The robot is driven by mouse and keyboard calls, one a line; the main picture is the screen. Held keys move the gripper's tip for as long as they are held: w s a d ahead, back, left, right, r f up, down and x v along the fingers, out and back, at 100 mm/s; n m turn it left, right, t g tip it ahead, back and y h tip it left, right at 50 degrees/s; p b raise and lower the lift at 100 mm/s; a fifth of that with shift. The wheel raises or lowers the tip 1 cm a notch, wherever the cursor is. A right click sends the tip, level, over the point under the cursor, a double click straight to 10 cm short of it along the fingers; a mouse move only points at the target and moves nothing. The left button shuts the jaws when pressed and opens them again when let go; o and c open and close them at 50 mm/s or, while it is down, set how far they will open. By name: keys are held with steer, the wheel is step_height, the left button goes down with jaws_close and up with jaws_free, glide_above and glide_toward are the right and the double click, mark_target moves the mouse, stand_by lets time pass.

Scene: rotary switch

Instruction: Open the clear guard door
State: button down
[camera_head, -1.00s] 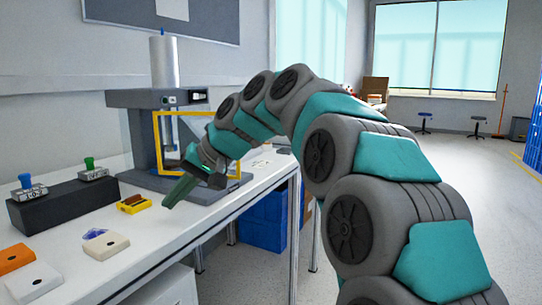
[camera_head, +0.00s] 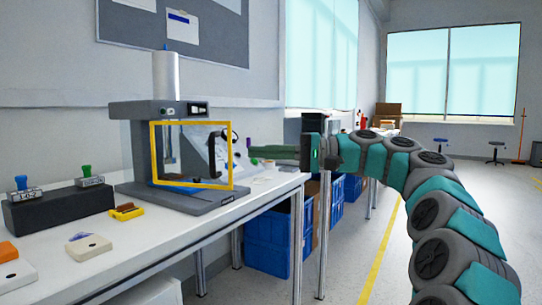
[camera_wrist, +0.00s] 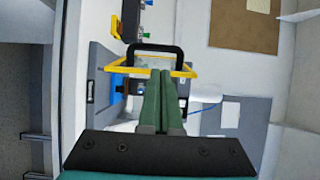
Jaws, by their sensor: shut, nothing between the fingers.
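The clear guard door has a yellow frame (camera_head: 153,155) and stands across the front of the grey press (camera_head: 160,108). I cannot see a clear gap at its edge. Its black handle (camera_head: 212,155) is on the right side of the door. My gripper (camera_head: 251,151) is shut and empty, its green fingers pointing left, just right of the door and handle. In the wrist view, the shut fingertips (camera_wrist: 160,73) lie over the door's yellow frame (camera_wrist: 186,71), just below the black handle (camera_wrist: 150,49). I cannot tell whether they touch.
A yellow box (camera_head: 126,212) and a beige block (camera_head: 88,246) lie in front. Blue crates (camera_head: 268,240) are under the table. The floor to the right is open.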

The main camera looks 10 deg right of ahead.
mark_target(211, 156)
steer(key=a, duration=0.6)
steer(key=shift+w+a+b, duration=0.25)
steer(key=shift+w+b, duration=0.05)
steer(key=shift+w, duration=0.15)
steer(key=shift+s+a+m+t+h+b, duration=0.15)
steer(key=shift+s+a+m+t+b, duration=0.35)
steer(key=shift+s+t, duration=0.25)
steer(key=shift+s+a+m+t+h+b, duration=0.15)
steer(key=shift+s+a+m+t+b, duration=0.3)
steer(key=shift+s+t, duration=0.3)
steer(key=shift+s+a+m+t+h, duration=0.25)
steer(key=shift+s+a+m+t, duration=0.2)
steer(key=shift+s, duration=0.2)
steer(key=shift+s+a+m+t+h, duration=0.3)
steer(key=shift+s+a+t, duration=0.2)
steer(key=shift+s+t, duration=0.1)
steer(key=s+a+m+t+h, duration=0.1)
steer(key=s+a+m+t, duration=0.1)
steer(key=t, duration=0.1)
steer(key=shift+s+a+h, duration=0.25)
steer(key=shift+a+h, duration=0.1)
